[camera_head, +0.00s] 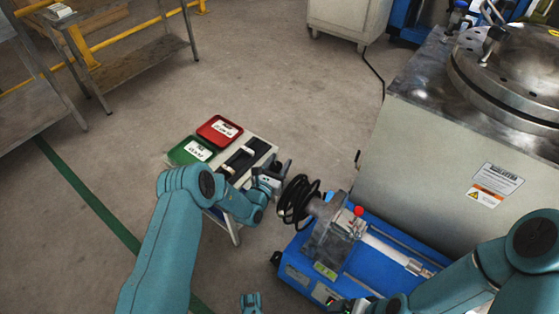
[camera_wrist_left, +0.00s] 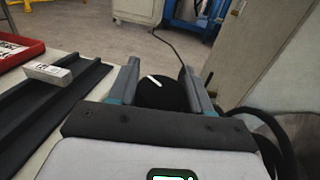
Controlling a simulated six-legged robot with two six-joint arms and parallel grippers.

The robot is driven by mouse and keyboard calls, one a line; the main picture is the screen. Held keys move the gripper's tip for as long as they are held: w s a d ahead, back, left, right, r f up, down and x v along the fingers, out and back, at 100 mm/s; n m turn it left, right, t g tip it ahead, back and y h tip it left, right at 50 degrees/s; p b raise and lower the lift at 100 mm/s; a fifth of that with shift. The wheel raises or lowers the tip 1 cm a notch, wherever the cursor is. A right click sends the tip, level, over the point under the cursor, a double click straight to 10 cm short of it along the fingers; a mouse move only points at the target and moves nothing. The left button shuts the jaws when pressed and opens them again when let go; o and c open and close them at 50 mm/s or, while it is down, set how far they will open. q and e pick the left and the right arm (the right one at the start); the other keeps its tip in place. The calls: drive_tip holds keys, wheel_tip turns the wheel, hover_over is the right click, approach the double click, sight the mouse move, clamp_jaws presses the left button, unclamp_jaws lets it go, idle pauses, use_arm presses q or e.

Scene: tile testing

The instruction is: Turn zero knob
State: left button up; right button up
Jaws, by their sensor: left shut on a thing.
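The zero knob (camera_wrist_left: 162,97) is a black round knob with a white mark on top, seen in the left wrist view. My left gripper (camera_wrist_left: 160,78) has one finger on each side of it and is shut on it. In the head view my left gripper (camera_head: 281,171) is at the right end of the small table, beside a coil of black cable. The knob cannot be made out there. My right arm comes in at the lower right; its gripper (camera_head: 364,304) is partly cut off at the bottom edge, and its fingers cannot be made out.
A blue machine (camera_head: 300,262) and a large metal tank (camera_head: 430,130) stand to the right.

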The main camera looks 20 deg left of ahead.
use_arm(q)
drive_tip(key=shift+f+n+y, duration=0.1)
drive_tip(key=shift+n+y, duration=0.3)
drive_tip(key=shift+y, duration=0.2)
drive_tip(key=o, duration=1)
drive_tip(key=s+p, duration=0.1)
drive_tip(key=s, duration=0.4)
drive_tip(key=s+a+p, duration=0.1)
drive_tip(key=s+p, duration=0.1)
drive_tip(key=s, duration=0.4)
drive_tip(key=s+p, duration=0.2)
drive_tip(key=s, duration=0.3)
drive_tip(key=shift+s+a, duration=0.2)
drive_tip(key=shift+a, duration=0.05)
